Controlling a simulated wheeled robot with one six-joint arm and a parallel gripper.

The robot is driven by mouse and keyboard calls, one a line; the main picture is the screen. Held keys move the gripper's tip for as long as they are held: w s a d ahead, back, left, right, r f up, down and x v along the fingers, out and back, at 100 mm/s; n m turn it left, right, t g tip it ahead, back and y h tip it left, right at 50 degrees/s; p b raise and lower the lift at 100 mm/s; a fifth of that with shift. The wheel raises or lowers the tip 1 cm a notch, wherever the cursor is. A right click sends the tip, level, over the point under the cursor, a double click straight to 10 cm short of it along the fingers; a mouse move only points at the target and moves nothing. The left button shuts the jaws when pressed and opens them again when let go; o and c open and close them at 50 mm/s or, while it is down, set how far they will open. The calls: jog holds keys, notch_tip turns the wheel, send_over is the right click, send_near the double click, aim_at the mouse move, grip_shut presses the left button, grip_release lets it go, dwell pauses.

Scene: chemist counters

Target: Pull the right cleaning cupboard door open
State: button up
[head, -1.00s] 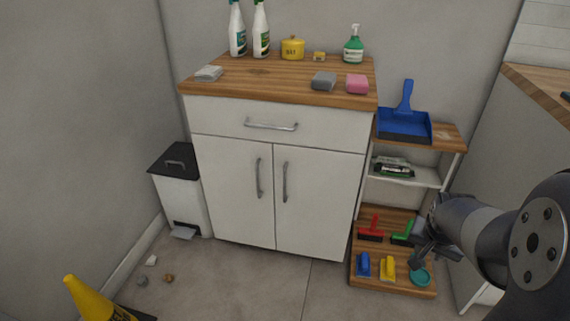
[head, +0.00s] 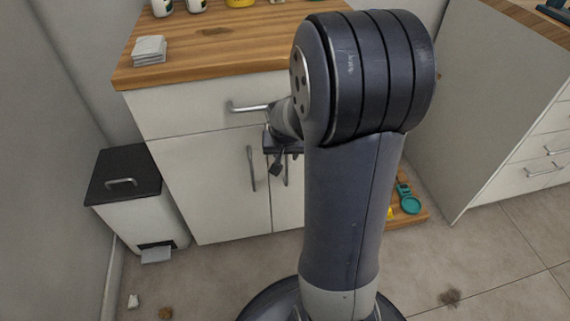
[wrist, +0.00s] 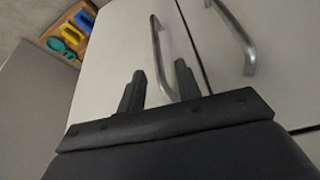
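The right cupboard door (head: 287,207) is white and looks shut beside the left door (head: 205,190). My arm hides most of it in the head view. In the wrist view the right door (wrist: 112,50) fills the upper middle, with its grey bar handle (wrist: 157,48). My gripper (wrist: 160,67) is open, one finger on each side of this handle's lower part in the picture. I cannot tell whether a finger touches it. In the head view my gripper (head: 278,165) is in front of the handle, just under the drawer.
The left door's handle (wrist: 238,38) is close by, right of my fingers in the wrist view. The drawer handle (head: 248,107) sticks out above. A white pedal bin (head: 140,205) stands left.

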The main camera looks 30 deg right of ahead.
aim_at(287, 160)
jog(key=b+x, duration=0.1)
jog(key=x, duration=0.5)
jog(key=shift+d+f+b, duration=0.1)
jog(key=shift+d+b, duration=0.05)
jog(key=shift+b, duration=0.25)
jog(key=shift+c, duration=0.2)
grip_shut()
